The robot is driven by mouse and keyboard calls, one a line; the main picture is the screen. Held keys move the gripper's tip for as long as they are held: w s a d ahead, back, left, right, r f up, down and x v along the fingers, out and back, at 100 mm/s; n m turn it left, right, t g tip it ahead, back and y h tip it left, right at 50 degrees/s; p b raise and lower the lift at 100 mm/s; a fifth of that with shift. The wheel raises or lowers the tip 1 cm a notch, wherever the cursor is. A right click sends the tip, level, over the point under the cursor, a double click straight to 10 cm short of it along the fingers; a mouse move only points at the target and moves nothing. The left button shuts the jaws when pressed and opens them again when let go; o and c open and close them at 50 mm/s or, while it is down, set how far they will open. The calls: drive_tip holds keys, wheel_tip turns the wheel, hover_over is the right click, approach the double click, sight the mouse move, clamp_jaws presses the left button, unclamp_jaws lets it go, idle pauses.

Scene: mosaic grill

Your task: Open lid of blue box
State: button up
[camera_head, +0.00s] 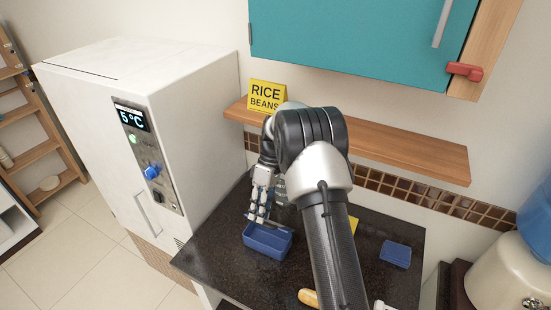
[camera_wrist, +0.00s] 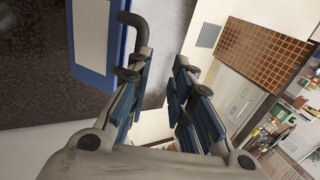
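The blue box (camera_head: 268,247) stands on the dark countertop, in front of my gripper in the head view. In the wrist view a blue-edged body with a pale panel (camera_wrist: 93,32) shows at the upper left, with a dark curved handle (camera_wrist: 132,20) at its side. My gripper (camera_head: 258,216) points down at the box's back left edge. In the wrist view my gripper (camera_wrist: 160,75) is open, with a clear gap between the fingers. The handle's end is close to the left finger; I cannot tell whether they touch. The arm hides the area behind the box.
A smaller blue container (camera_head: 396,254) lies on the countertop (camera_head: 215,259) at the right. A yellow-orange item (camera_head: 308,297) is near the front. A white fridge-like cabinet (camera_head: 100,120) stands left. A wooden shelf (camera_head: 420,157) with a yellow sign (camera_head: 266,96) is above.

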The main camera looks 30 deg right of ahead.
drive_tip(key=w+d+r+p, duration=0.6)
drive_tip(key=d+r+p, duration=0.3)
drive_tip(key=r+p, duration=0.3)
drive_tip(key=shift+w+r+p, duration=0.15)
drive_tip(key=shift+w+p, duration=0.15)
drive_tip(key=shift+p, duration=0.5)
idle(0.6)
drive_tip(key=shift+c, duration=0.5)
